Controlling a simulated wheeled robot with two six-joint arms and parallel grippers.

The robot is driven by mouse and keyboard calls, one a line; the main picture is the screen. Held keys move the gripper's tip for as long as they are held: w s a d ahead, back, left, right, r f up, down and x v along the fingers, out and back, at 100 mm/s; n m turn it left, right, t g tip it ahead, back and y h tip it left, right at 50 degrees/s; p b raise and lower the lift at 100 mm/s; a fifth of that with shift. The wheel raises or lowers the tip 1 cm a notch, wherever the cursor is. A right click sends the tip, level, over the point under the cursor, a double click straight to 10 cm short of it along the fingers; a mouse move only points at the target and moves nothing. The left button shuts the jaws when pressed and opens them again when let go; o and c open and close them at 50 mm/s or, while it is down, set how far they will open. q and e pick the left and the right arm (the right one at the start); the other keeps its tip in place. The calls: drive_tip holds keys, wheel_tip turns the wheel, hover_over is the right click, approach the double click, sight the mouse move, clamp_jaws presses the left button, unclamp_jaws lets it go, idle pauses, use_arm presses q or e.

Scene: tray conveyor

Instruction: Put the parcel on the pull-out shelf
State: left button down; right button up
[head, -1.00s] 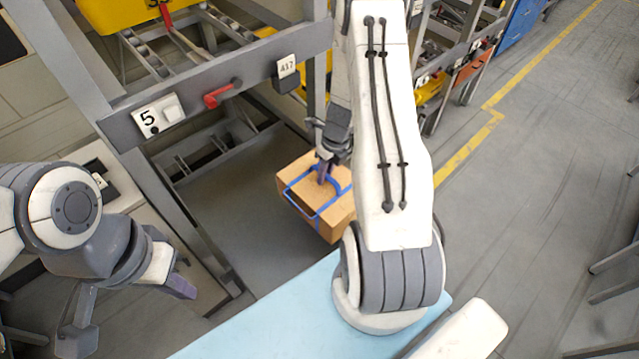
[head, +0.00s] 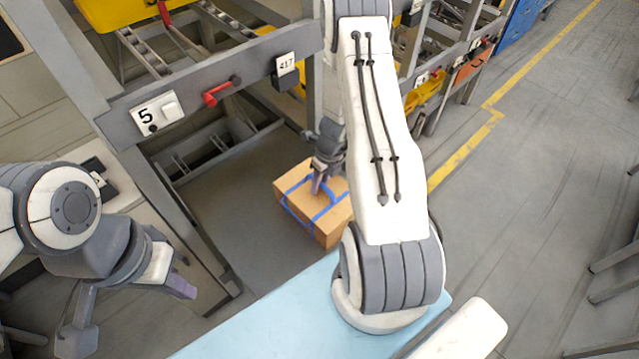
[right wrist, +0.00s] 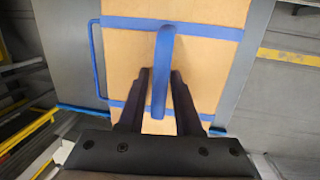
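The parcel (head: 312,205), a tan box with blue straps, is at the middle of the head view. It fills much of the right wrist view (right wrist: 200,70). My right gripper (head: 317,188) is above it with its fingers on either side of the upright blue strap handle; the fingers look closed on it in the right wrist view (right wrist: 160,75). A grey flat surface (head: 232,205), apparently the pull-out shelf, extends low under the rack, behind and left of the parcel. I cannot tell whether the parcel touches it. My left gripper (head: 130,310) is open and empty at the left.
A grey rack post and beam (head: 225,75) with a red handle (head: 222,92) and labels 5 and 417 stand close to the parcel. Yellow bins (head: 120,12) sit above. A light blue surface (head: 270,320) is in front.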

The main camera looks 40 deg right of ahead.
drive_tip(key=shift+o, duration=0.2)
drive_tip(key=shift+r, duration=0.1)
drive_tip(key=shift+r, duration=0.25)
wheel_tip(320, 180, up, 10)
drive_tip(key=d+p, duration=0.1)
drive_tip(key=d, duration=0.1)
drive_tip(key=a+r+n, duration=0.8)
drive_tip(key=a+n, duration=0.1)
drive_tip(key=a, duration=0.2)
drive_tip(key=s+a+r+n, duration=0.2)
drive_tip(key=a+r+n, duration=0.1)
drive_tip(key=a+n, duration=0.25)
drive_tip(key=s+a+r+n, duration=0.2)
drive_tip(key=s+a+n, duration=0.1)
drive_tip(key=a+n, duration=0.25)
drive_tip(key=s+a+r+n, duration=0.3)
drive_tip(key=s+n, duration=0.5)
drive_tip(key=n, duration=0.3)
drive_tip(key=s+a+r+n+g, duration=0.1)
drive_tip(key=s+a+r+n, duration=0.2)
drive_tip(key=s+a+n, duration=0.2)
drive_tip(key=s+n, duration=0.3)
drive_tip(key=n, duration=0.3)
drive_tip(key=shift+h, duration=0.4)
drive_tip(key=shift+s+a+r, duration=0.1)
